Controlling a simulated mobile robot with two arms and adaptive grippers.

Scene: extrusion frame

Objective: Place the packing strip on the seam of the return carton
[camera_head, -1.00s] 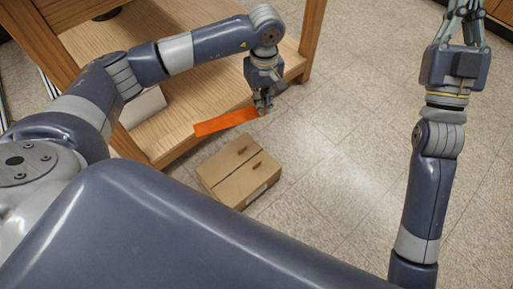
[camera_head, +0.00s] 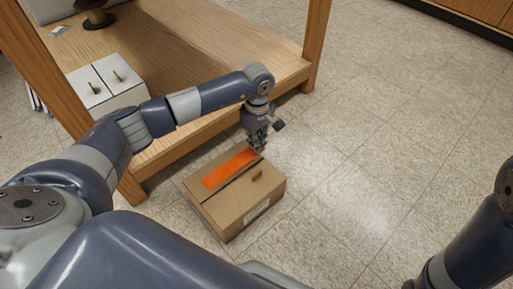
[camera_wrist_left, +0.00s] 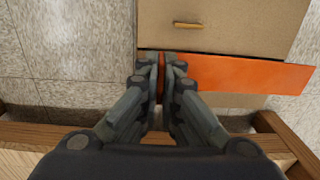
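The return carton (camera_head: 232,208) is a closed brown box on the floor, with a tan handle-like tab on its top and a pale label on its side. The orange packing strip (camera_head: 228,169) appears over the far part of its top, roughly parallel to the seam. Whether it touches the carton I cannot tell. My left gripper (camera_head: 259,148) is at the strip's right end. In the left wrist view the fingers (camera_wrist_left: 161,58) are closed on the strip (camera_wrist_left: 235,72), which reaches past the carton's (camera_wrist_left: 215,25) right edge. My right gripper is out of view.
A wooden bench with a low shelf (camera_head: 215,40) stands behind the carton, its leg (camera_head: 317,45) right of my left arm. White boxes (camera_head: 107,85) and a dark spool (camera_head: 97,17) sit on the shelf. Floor to the right is clear.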

